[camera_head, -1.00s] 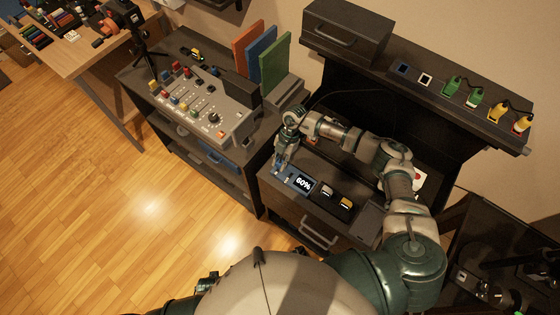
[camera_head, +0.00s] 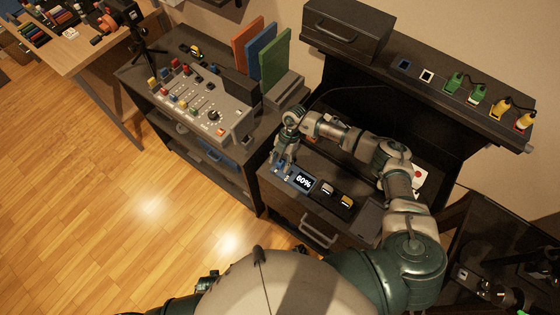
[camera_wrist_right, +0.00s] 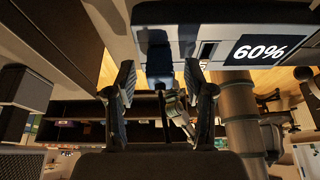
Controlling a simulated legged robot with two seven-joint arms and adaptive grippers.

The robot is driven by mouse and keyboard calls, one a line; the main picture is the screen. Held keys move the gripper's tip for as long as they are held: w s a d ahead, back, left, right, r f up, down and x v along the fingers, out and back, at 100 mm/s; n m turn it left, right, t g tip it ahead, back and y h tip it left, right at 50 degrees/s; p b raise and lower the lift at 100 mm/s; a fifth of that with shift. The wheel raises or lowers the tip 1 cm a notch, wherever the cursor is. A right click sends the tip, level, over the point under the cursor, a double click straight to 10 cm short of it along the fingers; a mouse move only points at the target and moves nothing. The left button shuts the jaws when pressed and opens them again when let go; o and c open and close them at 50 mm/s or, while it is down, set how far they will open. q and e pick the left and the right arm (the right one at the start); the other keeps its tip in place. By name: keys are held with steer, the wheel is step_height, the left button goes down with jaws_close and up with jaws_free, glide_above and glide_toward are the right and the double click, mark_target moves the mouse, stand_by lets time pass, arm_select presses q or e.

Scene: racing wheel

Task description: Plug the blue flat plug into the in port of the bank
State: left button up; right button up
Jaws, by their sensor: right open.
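The bank (camera_head: 303,182) is a dark box with a lit "60%" display on the desk top. It also shows upside the gripper in the right wrist view (camera_wrist_right: 220,14). The blue flat plug (camera_wrist_right: 159,60) is at the bank's edge, with a dark cable below it. It appears to meet the bank there, but I cannot tell how deep it sits. My right gripper (camera_head: 283,163) is at the bank's left end. In the right wrist view its fingers (camera_wrist_right: 161,85) are open, one on each side of the plug, with gaps. My left gripper (camera_head: 207,282) shows only partly at the bottom.
Two dark blocks with light and yellow parts (camera_head: 336,195) stand right of the bank. The upper shelf (camera_head: 440,87) holds green and yellow plugs (camera_head: 453,84). A mixer console (camera_head: 205,105) and upright coloured books (camera_head: 263,52) are to the left. The wooden floor is clear.

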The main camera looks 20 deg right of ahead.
steer(key=v, duration=1.2)
steer(key=shift+f, duration=0.1)
